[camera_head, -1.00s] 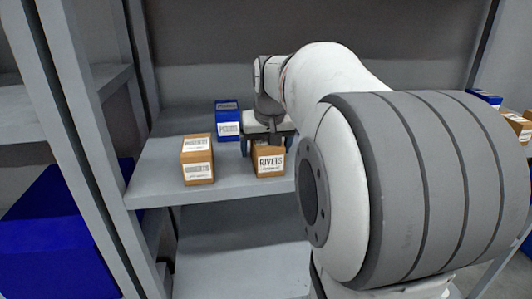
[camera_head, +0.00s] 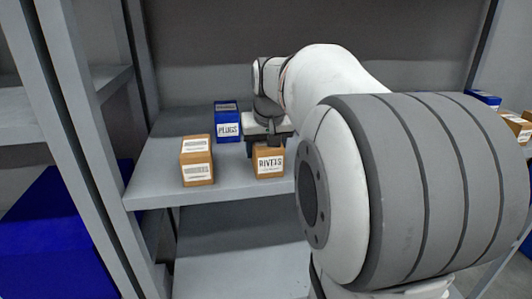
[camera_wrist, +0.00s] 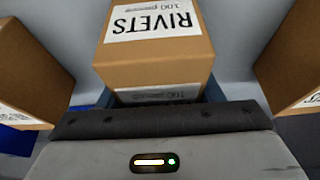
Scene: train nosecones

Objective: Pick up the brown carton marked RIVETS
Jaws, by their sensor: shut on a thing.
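The brown carton marked RIVETS (camera_head: 269,163) stands upright near the front edge of the grey middle shelf (camera_head: 240,187). In the wrist view the RIVETS carton (camera_wrist: 155,68) fills the upper middle, its white label upside down. My gripper (camera_head: 268,147) is behind and above it in the head view, shut on the carton. In the wrist view the fingers lie along the carton's two sides and are mostly hidden. The carton appears to rest on the shelf still; its underside is hidden.
Another brown carton (camera_head: 197,162) stands to the left, its label too blurred to read. A blue carton marked PLUGS (camera_head: 227,123) stands behind, left of my gripper. In the wrist view brown cartons flank both sides, left (camera_wrist: 30,75) and right (camera_wrist: 295,60), with gaps. A grey upright (camera_head: 88,140) bounds the shelf's left.

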